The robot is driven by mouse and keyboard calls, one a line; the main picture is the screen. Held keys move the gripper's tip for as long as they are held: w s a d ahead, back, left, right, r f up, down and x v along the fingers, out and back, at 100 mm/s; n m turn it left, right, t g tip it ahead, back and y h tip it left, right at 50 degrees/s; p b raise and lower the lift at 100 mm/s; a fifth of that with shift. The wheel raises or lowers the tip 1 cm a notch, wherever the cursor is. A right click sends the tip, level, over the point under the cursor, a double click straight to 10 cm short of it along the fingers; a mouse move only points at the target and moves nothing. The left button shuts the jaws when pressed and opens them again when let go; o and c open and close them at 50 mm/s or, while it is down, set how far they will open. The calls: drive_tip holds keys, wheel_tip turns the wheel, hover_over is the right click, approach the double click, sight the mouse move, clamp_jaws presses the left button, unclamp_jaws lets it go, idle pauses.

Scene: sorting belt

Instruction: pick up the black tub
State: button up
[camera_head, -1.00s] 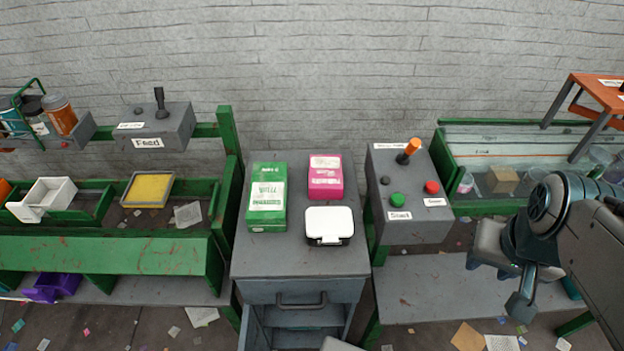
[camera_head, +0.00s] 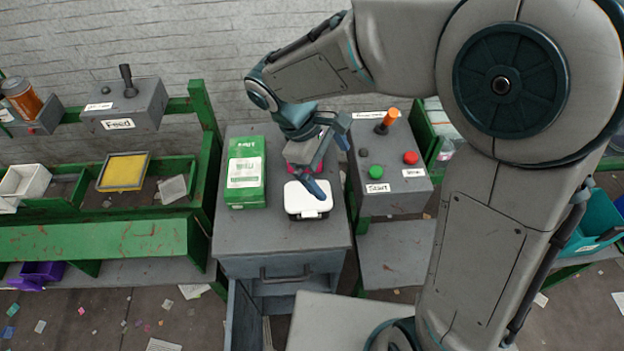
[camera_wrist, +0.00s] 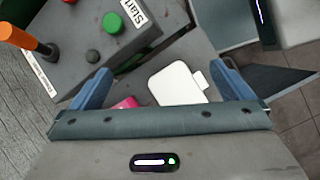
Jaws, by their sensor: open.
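The black tub (camera_head: 304,204) has a white lid with a front tab and a dark body showing below it. It sits flat on top of the grey cabinet. In the wrist view the tub's white lid (camera_wrist: 177,85) lies between my two blue fingers, nearer the right one. My gripper (camera_head: 332,165) is open and empty. It hangs over the tub and the pink box, with one fingertip in front of the lid in the head view. I cannot tell the exact height above the lid.
A pink box (camera_head: 319,166) stands right behind the tub, mostly hidden by my gripper. A green box (camera_head: 246,172) stands to the left. A grey control box (camera_head: 395,178) with buttons and an orange-topped lever is close on the right. Bare cabinet top lies in front.

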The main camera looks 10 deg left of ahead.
sight(306, 197)
drive_tip(key=s+a+f+n+t+h, duration=0.1)
drive_tip(key=a+f+n, duration=0.15)
drive_tip(key=a, duration=0.25)
drive_tip(key=a+f+n, duration=0.1)
drive_tip(key=a+n, duration=0.3)
drive_tip(key=a, duration=0.2)
drive_tip(key=x, duration=0.5)
drive_tip(key=p+x, duration=0.1)
drive_tip(key=x, duration=0.2)
drive_tip(key=shift+s+d+f, duration=0.1)
drive_tip(key=shift+s+f, duration=0.1)
drive_tip(key=shift+f, duration=0.2)
drive_tip(key=x, duration=0.2)
drive_tip(key=p+x, duration=0.1)
drive_tip(key=x, duration=0.1)
drive_tip(key=shift+w+d, duration=0.15)
drive_tip(key=shift+d, duration=0.4)
drive_tip(key=shift+d+f, duration=0.1)
drive_tip(key=shift+f, duration=0.25)
drive_tip(key=c, duration=0.7)
